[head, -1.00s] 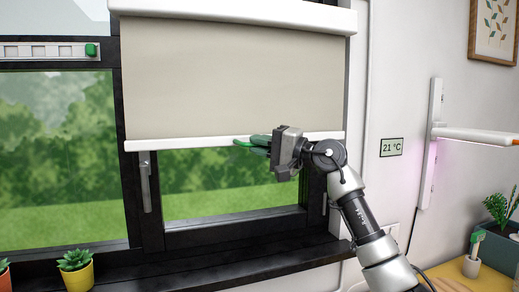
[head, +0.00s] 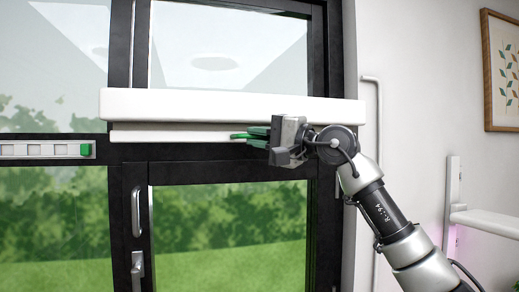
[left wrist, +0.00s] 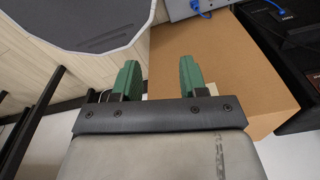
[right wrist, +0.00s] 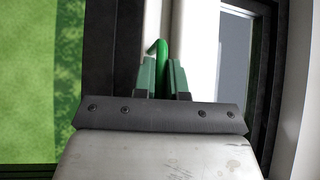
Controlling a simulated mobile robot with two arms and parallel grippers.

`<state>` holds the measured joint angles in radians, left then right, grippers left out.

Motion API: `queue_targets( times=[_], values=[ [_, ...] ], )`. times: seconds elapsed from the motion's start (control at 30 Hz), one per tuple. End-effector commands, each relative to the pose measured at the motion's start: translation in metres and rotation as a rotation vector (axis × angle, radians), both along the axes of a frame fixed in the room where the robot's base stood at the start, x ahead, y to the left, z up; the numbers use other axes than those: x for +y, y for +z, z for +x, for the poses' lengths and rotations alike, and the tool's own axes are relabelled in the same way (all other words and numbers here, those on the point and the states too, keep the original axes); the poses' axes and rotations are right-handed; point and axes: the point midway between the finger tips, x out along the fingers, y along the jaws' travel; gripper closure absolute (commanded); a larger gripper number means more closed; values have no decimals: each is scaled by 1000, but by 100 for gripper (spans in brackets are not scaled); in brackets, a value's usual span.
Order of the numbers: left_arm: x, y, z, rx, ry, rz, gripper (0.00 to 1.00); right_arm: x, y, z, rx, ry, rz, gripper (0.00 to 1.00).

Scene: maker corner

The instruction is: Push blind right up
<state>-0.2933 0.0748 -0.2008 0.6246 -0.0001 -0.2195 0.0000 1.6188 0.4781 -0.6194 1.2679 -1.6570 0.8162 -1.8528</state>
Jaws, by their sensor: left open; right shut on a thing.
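The right blind is rolled up, its white bottom bar (head: 170,134) close under the white cassette (head: 225,104) in the head view. No beige fabric shows. The green pull (head: 237,136) is at the bar, and it also shows in the right wrist view (right wrist: 161,50). My right gripper (head: 257,137) is shut on the pull, with the pull between its green fingers (right wrist: 162,75) in the right wrist view. My left gripper (left wrist: 158,80) is open and empty in the left wrist view, above a cardboard box. It is out of the head view.
Below the bar are the dark window frame and the window handles (head: 137,210). A white strip with a green tab (head: 87,150) is at the left. A wall lamp (head: 480,220) is right of my arm. A cardboard box (left wrist: 220,65) lies under my left gripper.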

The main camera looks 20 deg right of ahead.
Motion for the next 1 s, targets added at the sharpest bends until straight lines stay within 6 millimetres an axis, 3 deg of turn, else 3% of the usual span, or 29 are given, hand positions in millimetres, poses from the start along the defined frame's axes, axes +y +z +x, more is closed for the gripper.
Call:
queue_targets(
  times=[0.47,0.5,0.67,1.0],
  values=[
    [7,4,-10,16,-1,10,57,-1,12,-3,-8,-2,4,100],
    [7,4,-10,16,-1,10,57,-2,12,-3,-10,-3,4,87],
    [7,4,-10,17,-1,9,57,-1,12,-3,-8,-2,4,63],
    [4,0,-8,13,0,5,57,-4,7,-5,-3,-1,0,63]
  ],
)
